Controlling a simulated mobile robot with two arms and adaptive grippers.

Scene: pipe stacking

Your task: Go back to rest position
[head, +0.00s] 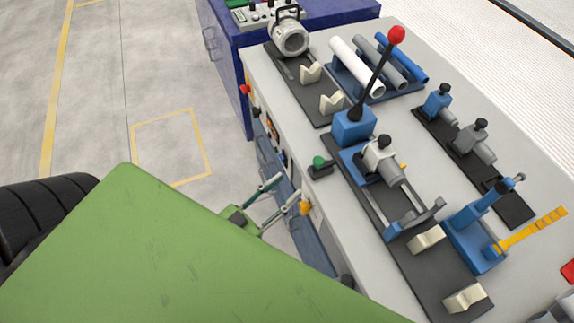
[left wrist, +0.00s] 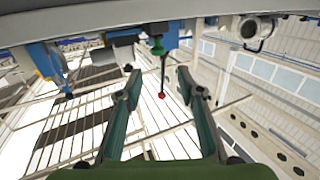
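My left gripper (head: 288,189) is beside the workbench's left side, below its top in the picture. In the left wrist view its two fingers (left wrist: 158,82) stand apart with nothing between them, so it is open and empty. My right gripper shows in neither view. A white pipe (head: 355,66), a grey pipe (head: 379,61) and a blue pipe (head: 402,57) lie side by side on a blue rack at the back of the bench, away from the left gripper.
The light grey bench (head: 258,68) carries a blue lever machine with a red knob (head: 397,34), a green button (head: 319,160), and a yellow-handled blue device (head: 482,238). A dark blue cabinet (head: 228,52) stands behind.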

